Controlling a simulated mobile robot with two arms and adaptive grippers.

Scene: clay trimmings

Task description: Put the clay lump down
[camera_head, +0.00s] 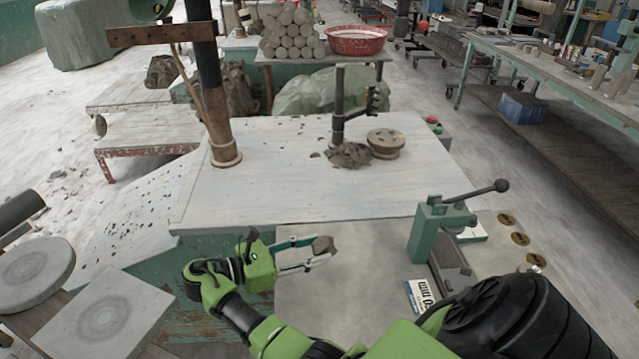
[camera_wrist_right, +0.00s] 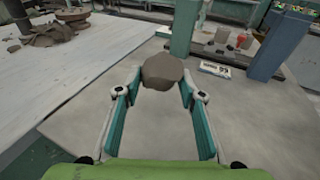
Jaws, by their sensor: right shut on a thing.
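A small grey-brown clay lump (camera_head: 323,245) is held between the fingertips of my right gripper (camera_head: 306,253). In the right wrist view the lump (camera_wrist_right: 162,71) sits between the tips of both fingers of the gripper (camera_wrist_right: 160,84), and they close on its sides. The lump looks held above the pale grey bench top (camera_head: 350,285); how high above it I cannot tell. My left gripper is not in view.
A green lever press (camera_head: 430,230) stands right of the gripper, with a printed card (camera_head: 422,296) near it. Behind is a whitish table (camera_head: 290,180) with clay trimmings (camera_head: 348,155) and a round wooden disc (camera_head: 386,140). The grey bench around the gripper is mostly clear.

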